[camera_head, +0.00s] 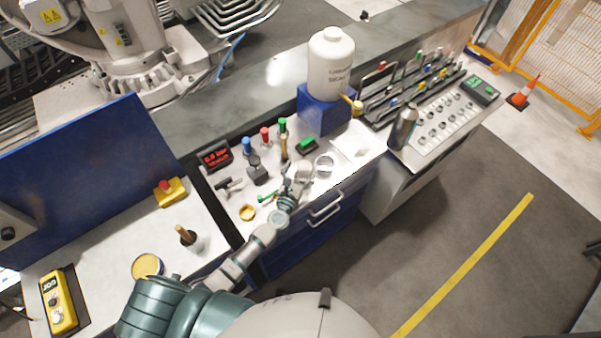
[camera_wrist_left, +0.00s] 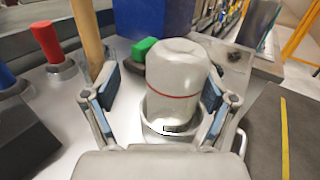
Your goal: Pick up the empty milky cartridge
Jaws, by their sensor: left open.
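The milky cartridge (camera_wrist_left: 175,85) is a translucent, rounded cylinder with a thin red line around it. It stands upright in a round metal ring holder (camera_wrist_left: 152,133) in the left wrist view. In the head view the cartridge (camera_head: 324,161) is small and pale, just right of my left gripper (camera_head: 299,173). My left gripper (camera_wrist_left: 160,90) is open, with one finger on each side of the cartridge; whether either finger touches it I cannot tell. The lower part of the cartridge is hidden by the holder. My right gripper does not show.
A wooden-handled tool (camera_wrist_left: 88,40) stands close to the left finger. A green-topped block (camera_wrist_left: 143,48) sits behind the cartridge. Red (camera_head: 265,134) and blue (camera_head: 247,145) handled tools stand further left. A large white bottle (camera_head: 331,66) is behind. The counter's front edge is near.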

